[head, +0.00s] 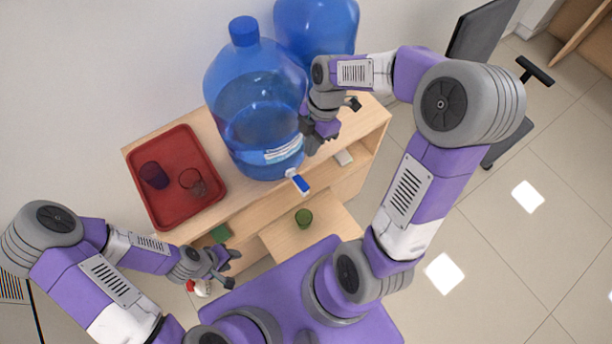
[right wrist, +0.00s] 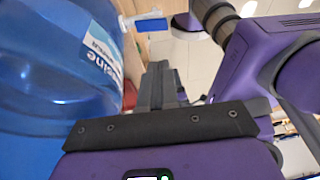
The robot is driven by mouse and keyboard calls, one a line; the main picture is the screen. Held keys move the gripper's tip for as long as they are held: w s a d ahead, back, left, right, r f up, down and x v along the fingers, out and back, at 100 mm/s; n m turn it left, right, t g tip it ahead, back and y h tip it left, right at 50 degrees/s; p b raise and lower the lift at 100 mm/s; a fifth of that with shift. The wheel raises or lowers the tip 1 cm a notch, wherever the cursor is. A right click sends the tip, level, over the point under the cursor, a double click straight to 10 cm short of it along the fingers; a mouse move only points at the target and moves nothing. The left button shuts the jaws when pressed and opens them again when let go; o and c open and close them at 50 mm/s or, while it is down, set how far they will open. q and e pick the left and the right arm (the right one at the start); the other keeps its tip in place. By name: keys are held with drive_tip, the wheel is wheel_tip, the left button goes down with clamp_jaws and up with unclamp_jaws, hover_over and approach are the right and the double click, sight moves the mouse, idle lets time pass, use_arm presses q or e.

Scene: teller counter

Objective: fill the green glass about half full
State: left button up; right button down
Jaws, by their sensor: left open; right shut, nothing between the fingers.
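The small green glass (head: 303,217) stands upright on the low pull-out board in the head view; its water level is too small to tell. A large blue water bottle (head: 252,110) stands on the counter, with a white tap and blue lever (head: 298,181) at its front. The bottle (right wrist: 55,75) and the tap lever (right wrist: 151,24) also show in the right wrist view. My right gripper (head: 310,141) is shut and empty beside the bottle's right side, apart from the lever. My left gripper (head: 235,268) is open and empty, left of the board.
A red tray (head: 160,217) on the counter's left holds a purple glass (head: 153,175) and a reddish clear glass (head: 192,182). A second blue bottle (head: 318,25) stands behind. A green item (head: 221,233) and a red-and-white object (head: 200,288) lie near my left gripper.

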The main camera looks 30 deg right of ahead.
sight(304, 187)
use_arm(q)
drive_tip(key=shift+f+b, duration=0.9)
use_arm(e)
drive_tip(key=x, duration=0.9)
drive_tip(key=d+x, duration=0.1)
drive_tip(key=x, duration=0.3)
drive_tip(key=shift+s+f, duration=0.3)
drive_tip(key=shift+f, duration=0.05)
